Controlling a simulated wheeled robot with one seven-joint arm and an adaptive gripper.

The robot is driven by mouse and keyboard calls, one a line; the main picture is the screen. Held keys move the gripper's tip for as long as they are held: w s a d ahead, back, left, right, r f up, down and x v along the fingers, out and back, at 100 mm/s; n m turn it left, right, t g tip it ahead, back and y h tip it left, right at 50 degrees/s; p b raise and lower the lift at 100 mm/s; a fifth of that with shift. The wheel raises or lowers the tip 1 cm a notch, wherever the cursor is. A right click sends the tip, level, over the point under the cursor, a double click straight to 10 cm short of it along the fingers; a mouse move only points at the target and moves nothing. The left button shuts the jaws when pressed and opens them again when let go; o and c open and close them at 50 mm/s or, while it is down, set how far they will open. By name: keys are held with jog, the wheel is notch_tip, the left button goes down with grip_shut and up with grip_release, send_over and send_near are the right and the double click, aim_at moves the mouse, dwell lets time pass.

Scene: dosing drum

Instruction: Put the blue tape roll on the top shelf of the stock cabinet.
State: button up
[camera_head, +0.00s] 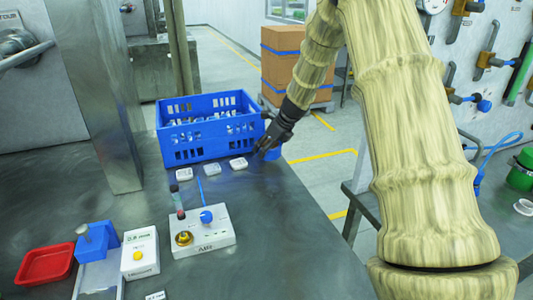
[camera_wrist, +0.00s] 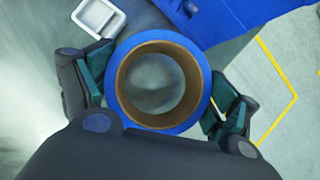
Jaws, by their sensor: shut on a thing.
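The blue tape roll (camera_wrist: 205,92), with a brown core, sits between the two fingers of my gripper (camera_wrist: 160,98) in the wrist view. The fingers close on its outer sides, left and right. In the head view my gripper (camera_head: 270,146) is at the right edge of the grey table, beside the blue crate, and a bit of the blue roll (camera_head: 273,153) shows behind the fingers. I cannot tell whether the roll touches the table top. I cannot identify the stock cabinet or its top shelf in either view.
A blue crate (camera_head: 205,150) with items stands on the table (camera_head: 270,235); its edge also shows close by in the wrist view (camera_wrist: 230,18). Small white labelled blocks (camera_head: 211,168), a button box (camera_head: 202,240) and a red tray (camera_head: 45,266) are nearer. Stacked cartons (camera_head: 290,65) stand behind.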

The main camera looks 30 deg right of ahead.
jog(key=shift+w, duration=0.4)
jog(key=shift+w+f, duration=0.15)
jog(key=shift+f, duration=1.7)
jog(key=shift+a+r, duration=0.1)
jog(key=o, duration=0.9)
jog(key=shift+f, duration=0.2)
